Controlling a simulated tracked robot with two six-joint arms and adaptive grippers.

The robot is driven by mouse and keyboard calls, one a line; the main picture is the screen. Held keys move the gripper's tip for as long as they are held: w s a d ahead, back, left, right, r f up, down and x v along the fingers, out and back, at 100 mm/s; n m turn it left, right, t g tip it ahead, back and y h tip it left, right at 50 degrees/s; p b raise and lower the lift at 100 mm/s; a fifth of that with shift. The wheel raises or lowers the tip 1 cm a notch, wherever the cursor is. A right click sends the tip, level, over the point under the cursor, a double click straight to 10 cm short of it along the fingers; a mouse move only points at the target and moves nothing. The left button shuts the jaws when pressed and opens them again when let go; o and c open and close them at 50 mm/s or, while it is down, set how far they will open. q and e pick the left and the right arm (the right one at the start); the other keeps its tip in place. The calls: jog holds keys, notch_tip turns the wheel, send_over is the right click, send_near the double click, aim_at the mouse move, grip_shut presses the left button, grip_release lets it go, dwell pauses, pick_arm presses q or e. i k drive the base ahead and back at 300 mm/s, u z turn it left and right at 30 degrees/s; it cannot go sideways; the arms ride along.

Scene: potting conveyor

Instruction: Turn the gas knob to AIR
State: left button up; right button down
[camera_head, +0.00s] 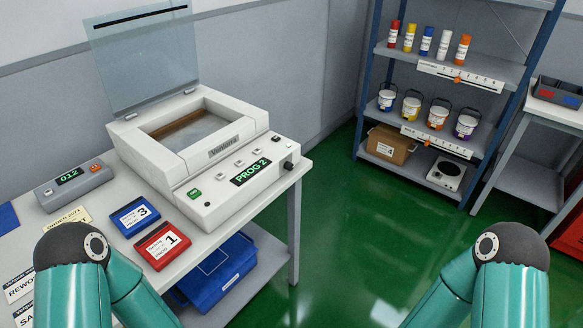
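A white machine (205,155) with an open clear lid (145,60) stands on the table at left. Its sloped front panel carries a lit display (250,172) reading PROG 2, a green button (194,194) and several small grey buttons. A small black knob (288,165) sits at the panel's right end. I cannot read any AIR mark or see which way the knob points. My two teal arms show only as links at the bottom left and bottom right. Both grippers are out of view, and neither arm touches the machine.
A red box marked 1 (162,245), a blue box marked 3 (135,215) and a grey unit showing 012 (73,187) lie on the table. A blue crate (218,272) sits below. A shelf rack (366,75) with bottles and buckets stands behind. Green floor (335,235) is clear between.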

aim_at(289, 166)
jog(key=z, duration=1.3)
jog(key=i, duration=0.15)
jog(key=u, duration=2.8)
jog(key=k, duration=1.2)
jog(key=z, duration=1.05)
jog(key=i, duration=1)
jog(key=u, duration=0.05)
